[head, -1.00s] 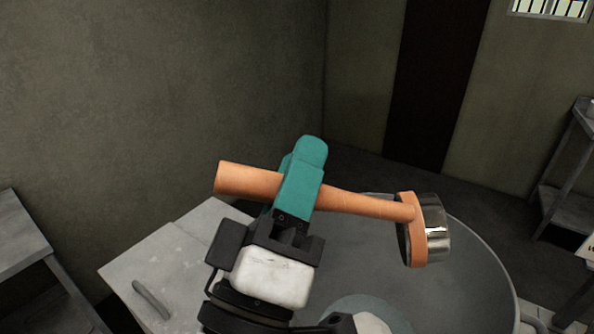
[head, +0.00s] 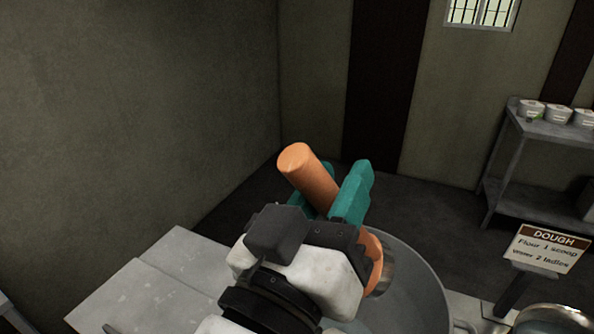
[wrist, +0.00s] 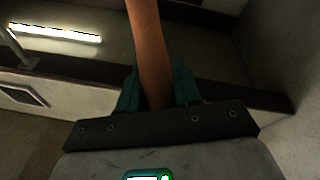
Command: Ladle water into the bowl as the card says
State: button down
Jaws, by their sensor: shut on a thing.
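My gripper (head: 335,195) is shut on the wooden handle of the ladle (head: 308,175), above the large grey bowl (head: 437,285). The handle's end points up and toward the left. The ladle's metal cup (head: 387,277) shows only partly, behind my gripper and over the bowl; I cannot see whether it holds water. In the wrist view the handle (wrist: 148,45) runs up between the teal fingers. The card (head: 545,248) stands at the right and reads "DOUGH, Flour 1 scoop, Water 2 ladles". The inside of the bowl is mostly hidden by my arm.
A grey table (head: 150,285) lies at the left, with its top mostly bare. A metal rim of a round vessel (head: 555,318) shows at the bottom right. A shelf (head: 545,130) with several white tubs (head: 558,113) stands at the back right.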

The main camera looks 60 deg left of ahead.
jog(key=w+d+f+m+g+h+p, duration=0.2)
jog(key=w+d+m+g+p, duration=0.4)
jog(key=w+m, duration=0.4)
jog(key=w+d+p, duration=0.1)
jog(key=w+p, duration=0.1)
jog(key=shift+w+d+m+h, duration=0.3)
jog(key=shift+h, duration=0.1)
dwell(0.7)
